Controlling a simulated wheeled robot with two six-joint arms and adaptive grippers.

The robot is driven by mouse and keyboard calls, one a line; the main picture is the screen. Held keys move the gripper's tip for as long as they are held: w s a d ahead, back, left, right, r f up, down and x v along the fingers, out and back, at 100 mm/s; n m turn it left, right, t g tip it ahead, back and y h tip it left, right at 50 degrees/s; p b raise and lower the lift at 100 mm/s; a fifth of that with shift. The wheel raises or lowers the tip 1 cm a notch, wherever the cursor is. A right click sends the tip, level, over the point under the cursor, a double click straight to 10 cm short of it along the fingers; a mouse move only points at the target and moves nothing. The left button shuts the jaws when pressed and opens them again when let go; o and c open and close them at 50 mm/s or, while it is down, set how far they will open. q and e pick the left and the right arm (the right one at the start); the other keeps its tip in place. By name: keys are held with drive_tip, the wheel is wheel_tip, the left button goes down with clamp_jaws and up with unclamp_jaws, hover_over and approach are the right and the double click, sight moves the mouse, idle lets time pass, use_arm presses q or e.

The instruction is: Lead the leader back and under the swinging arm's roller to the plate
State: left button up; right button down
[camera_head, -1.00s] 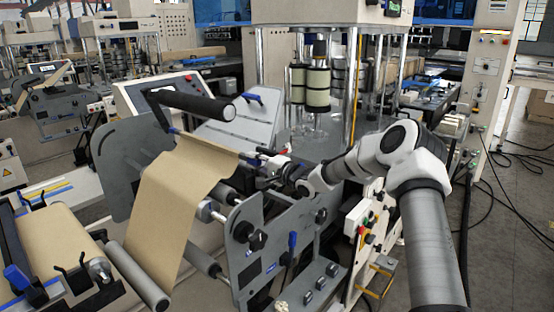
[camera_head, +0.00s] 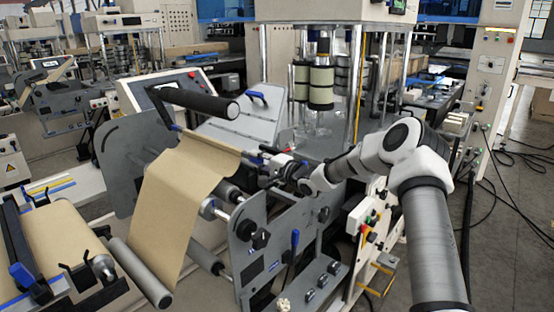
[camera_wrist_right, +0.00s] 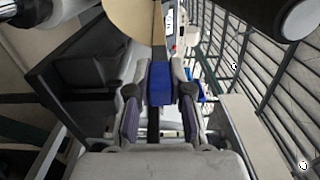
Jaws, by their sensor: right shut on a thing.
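The brown kraft leader (camera_head: 178,190) rises from the lower rollers between the two grey side plates, and its top edge is held by a thin bar. My right gripper (camera_head: 258,162) is at the right end of that bar. In the right wrist view the gripper (camera_wrist_right: 159,90) is shut on a blue grip at the bar's end, with brown paper (camera_wrist_right: 135,18) beyond. A black roller (camera_head: 200,103), apparently the swinging arm's, sticks out above the leader. A pale grey tilted plate (camera_head: 238,125) lies behind it. My left gripper is not in view.
The right grey side plate (camera_head: 290,228) carries knobs and a blue lever (camera_head: 294,240). A kraft roll (camera_head: 62,240) sits at the lower left. A control panel (camera_head: 375,222) with buttons stands right of the unwind, beneath my right arm.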

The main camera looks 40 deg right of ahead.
drive_tip(key=shift+r, duration=0.1)
drive_tip(key=shift+s+d+f+b, duration=0.15)
drive_tip(key=shift+s+f+b, duration=0.1)
drive_tip(key=shift+f, duration=0.25)
drive_tip(key=shift+s+d+f+b, duration=0.15)
drive_tip(key=shift+f+b, duration=0.1)
drive_tip(key=shift+f, duration=0.2)
drive_tip(key=shift+s, duration=0.1)
drive_tip(key=shift+d, duration=0.1)
drive_tip(key=shift+w+a+f+b, duration=0.2)
drive_tip(key=shift+w+f+b, duration=0.1)
drive_tip(key=shift+b, duration=0.15)
idle(0.5)
